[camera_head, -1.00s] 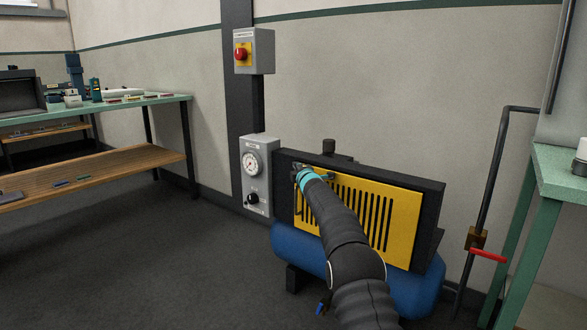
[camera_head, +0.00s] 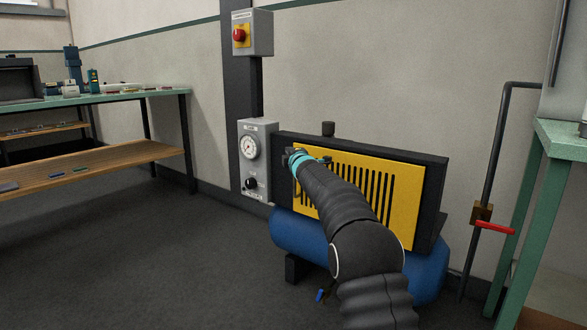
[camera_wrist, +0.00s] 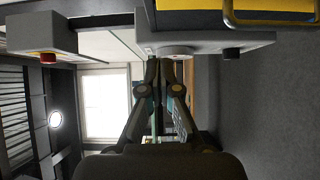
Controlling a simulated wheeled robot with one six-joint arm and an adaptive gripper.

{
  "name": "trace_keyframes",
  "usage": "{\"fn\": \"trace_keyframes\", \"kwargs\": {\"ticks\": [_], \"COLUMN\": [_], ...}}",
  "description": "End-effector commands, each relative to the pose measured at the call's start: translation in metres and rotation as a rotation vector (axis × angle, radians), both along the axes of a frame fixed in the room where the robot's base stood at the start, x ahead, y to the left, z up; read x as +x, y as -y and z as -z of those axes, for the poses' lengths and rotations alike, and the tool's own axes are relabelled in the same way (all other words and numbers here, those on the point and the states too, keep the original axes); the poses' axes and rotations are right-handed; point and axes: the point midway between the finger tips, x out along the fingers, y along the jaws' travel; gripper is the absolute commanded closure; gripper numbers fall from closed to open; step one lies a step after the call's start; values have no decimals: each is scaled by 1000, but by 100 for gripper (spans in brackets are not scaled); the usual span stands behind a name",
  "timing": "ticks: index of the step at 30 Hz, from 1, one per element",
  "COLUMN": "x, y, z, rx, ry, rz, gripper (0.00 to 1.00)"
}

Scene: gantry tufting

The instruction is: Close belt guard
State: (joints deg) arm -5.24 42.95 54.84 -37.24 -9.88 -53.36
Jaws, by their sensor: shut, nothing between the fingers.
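The belt guard (camera_head: 375,215) is a yellow slotted panel across the front of the black housing (camera_head: 435,172), above a blue tank. It looks near flush with the housing; any small gap is hard to tell. My gripper (camera_head: 288,160) is at the guard's upper left corner, and my arm hides part of the panel. In the wrist view the guard (camera_wrist: 190,19) crosses the top edge, with a yellow handle (camera_wrist: 270,22) beside it. My gripper (camera_wrist: 165,64) is shut and empty there, its fingertips clear of the handle.
A grey gauge box (camera_head: 256,185) with a black knob stands just left of the housing. A red stop button (camera_head: 239,35) is above. A pipe with a red valve lever (camera_head: 495,228) and a green bench (camera_head: 565,140) are right. Floor at left is open.

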Motion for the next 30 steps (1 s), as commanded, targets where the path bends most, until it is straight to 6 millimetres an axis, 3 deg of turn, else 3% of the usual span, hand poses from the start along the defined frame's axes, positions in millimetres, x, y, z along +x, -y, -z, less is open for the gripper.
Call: {"fn": "trace_keyframes", "kwargs": {"ticks": [12, 21, 23, 27, 30], "x": [-46, -54, -54, -64, -84], "y": [7, 11, 15, 28, 37], "z": [0, 5, 16, 84, 127], "rx": [1, 72, 140, 306, 411], "ry": [0, -38, -96, -311, -455], "rz": [3, 15, 39, 131, 212], "gripper": [100, 100, 100, 100, 100]}}
